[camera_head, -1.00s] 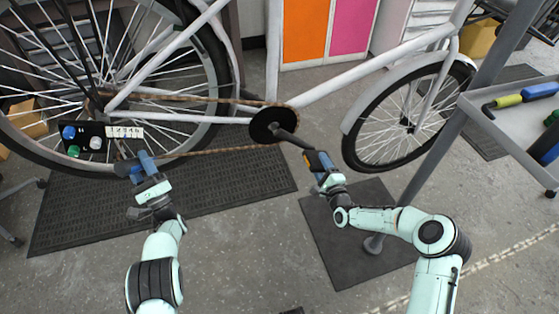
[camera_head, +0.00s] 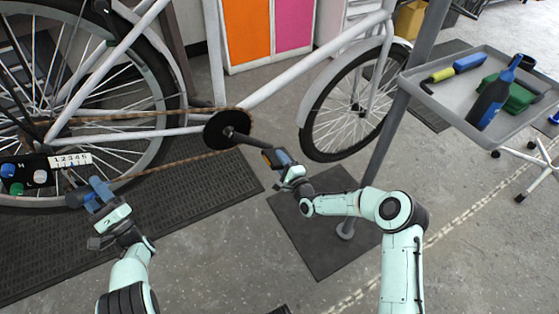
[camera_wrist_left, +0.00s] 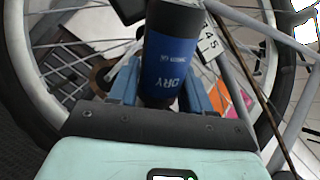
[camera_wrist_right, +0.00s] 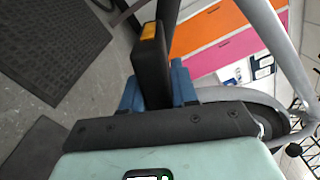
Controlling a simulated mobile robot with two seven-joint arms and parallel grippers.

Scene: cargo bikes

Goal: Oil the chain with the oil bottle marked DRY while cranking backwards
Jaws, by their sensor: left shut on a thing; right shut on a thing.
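My left gripper (camera_head: 97,196) is shut on the dark bottle (camera_head: 76,198). Its blue label reads DRY in the left wrist view (camera_wrist_left: 170,60). The bottle is by the rear wheel, near the chain's lower run (camera_head: 185,161); I cannot tell whether its tip touches. The brown chain runs around the black chainring (camera_head: 217,130). My right gripper (camera_head: 282,163) is shut on the black pedal (camera_head: 268,157) at the end of the crank (camera_head: 250,141). The pedal and its orange reflector also show in the right wrist view (camera_wrist_right: 151,65).
A grey tray (camera_head: 440,107) at the right holds another dark bottle (camera_head: 490,103) with a blue label, a yellow-and-blue tool (camera_head: 455,67) and a green thing. A post (camera_head: 392,115) stands behind my right arm. A numbered board (camera_head: 70,160) with coloured knobs is beside the rear wheel.

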